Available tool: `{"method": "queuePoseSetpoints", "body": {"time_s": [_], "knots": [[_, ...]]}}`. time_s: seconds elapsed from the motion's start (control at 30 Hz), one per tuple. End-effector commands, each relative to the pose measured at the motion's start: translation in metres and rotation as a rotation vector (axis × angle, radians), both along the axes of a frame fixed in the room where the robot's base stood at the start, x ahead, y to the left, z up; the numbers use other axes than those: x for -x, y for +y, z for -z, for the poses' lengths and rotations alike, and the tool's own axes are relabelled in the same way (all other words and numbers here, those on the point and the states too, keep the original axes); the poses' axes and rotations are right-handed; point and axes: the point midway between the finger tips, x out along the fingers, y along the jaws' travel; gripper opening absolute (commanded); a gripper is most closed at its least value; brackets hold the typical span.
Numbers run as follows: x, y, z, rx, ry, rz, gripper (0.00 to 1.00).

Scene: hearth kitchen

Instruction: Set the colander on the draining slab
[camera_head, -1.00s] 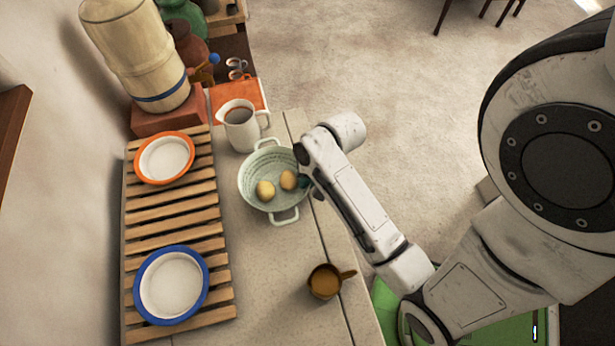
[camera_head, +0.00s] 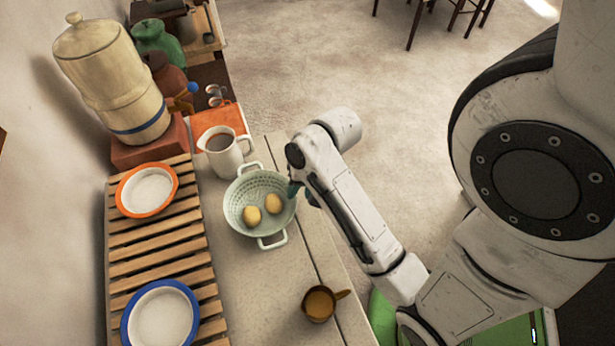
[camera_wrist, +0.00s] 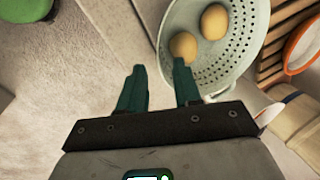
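The pale green colander (camera_head: 234,218) stands upright on the stone counter, with two handles and two round yellowish items inside. In the wrist view its perforated wall (camera_wrist: 228,75) fills the upper right. My gripper (camera_wrist: 158,78) has its two dark green fingers spread apart. The right finger overlaps the colander's rim; I cannot tell whether it touches. In the head view my gripper (camera_head: 297,190) is at the colander's right rim, mostly hidden by my wrist. The slatted wooden rack (camera_head: 158,240) left of the colander may be the draining slab; a flat terracotta slab (camera_head: 228,113) lies behind the mug.
The rack holds an orange-rimmed plate (camera_head: 147,190) and a blue-rimmed plate (camera_head: 160,315), with bare slats between. A white mug (camera_head: 222,150) of dark liquid stands close behind the colander. A brown cup (camera_head: 319,304) stands near the counter's front edge. A ceramic dispenser (camera_head: 112,75) stands behind the rack.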

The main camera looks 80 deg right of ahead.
Motion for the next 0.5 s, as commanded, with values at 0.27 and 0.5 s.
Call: {"method": "queuePoseSetpoints", "body": {"time_s": [0.27,0.5], "knots": [[0.012,-0.004,-0.044,0.001,-0.002,-0.003,0.33],[0.016,-0.005,-0.053,-0.001,0.000,-0.001,0.33]]}}
